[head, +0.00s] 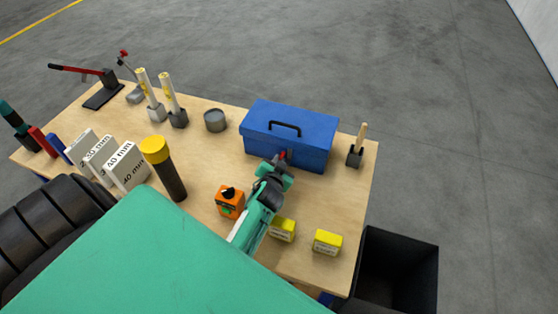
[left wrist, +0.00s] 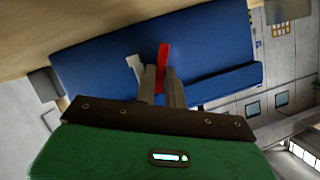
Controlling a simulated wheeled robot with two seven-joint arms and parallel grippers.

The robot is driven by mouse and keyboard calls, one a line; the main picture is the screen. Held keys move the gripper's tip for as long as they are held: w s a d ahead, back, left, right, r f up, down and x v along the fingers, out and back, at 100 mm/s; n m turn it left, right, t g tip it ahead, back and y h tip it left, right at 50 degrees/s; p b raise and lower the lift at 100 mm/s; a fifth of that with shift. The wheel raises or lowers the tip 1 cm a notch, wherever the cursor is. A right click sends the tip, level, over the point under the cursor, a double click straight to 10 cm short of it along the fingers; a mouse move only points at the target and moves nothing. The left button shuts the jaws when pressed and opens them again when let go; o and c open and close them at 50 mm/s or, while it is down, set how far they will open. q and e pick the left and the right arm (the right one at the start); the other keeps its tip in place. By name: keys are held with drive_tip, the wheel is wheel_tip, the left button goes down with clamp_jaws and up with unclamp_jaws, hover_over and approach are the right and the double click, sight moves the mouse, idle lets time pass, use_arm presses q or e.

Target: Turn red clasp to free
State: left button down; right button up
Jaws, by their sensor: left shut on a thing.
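A closed blue toolbox (head: 310,125) with a black handle stands at the back right of the table. Its red clasp (head: 282,155) is on the front, mostly hidden by my gripper. In the left wrist view the red clasp (left wrist: 163,55) sticks out beyond the fingers, and a pale grey piece (left wrist: 134,65) sits beside it on the blue box (left wrist: 95,70). My left gripper (head: 278,162) is at the front of the toolbox. Its fingers (left wrist: 161,82) are shut on the red clasp. My right gripper is not in view.
The wooden table (head: 215,160) also holds an orange box (head: 229,203), a yellow-topped black cylinder (head: 165,168), two small yellow boxes, white boxes marked 40 mm and a grey tin (head: 215,120). A black bin (head: 400,270) stands on the floor at the right.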

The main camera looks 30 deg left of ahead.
use_arm(q)
drive_tip(key=shift+s+a+r+n+h+p, duration=0.1)
drive_tip(key=shift+a+r+n+h+p, duration=0.1)
drive_tip(key=shift+n+h+p, duration=0.65)
drive_tip(key=shift+a+f+n+h+p, duration=0.15)
drive_tip(key=shift+n+h+p, duration=0.2)
drive_tip(key=shift+n+p, duration=0.55)
drive_tip(key=c, duration=1.8)
unclamp_jaws()
drive_tip(key=shift+o, duration=0.2)
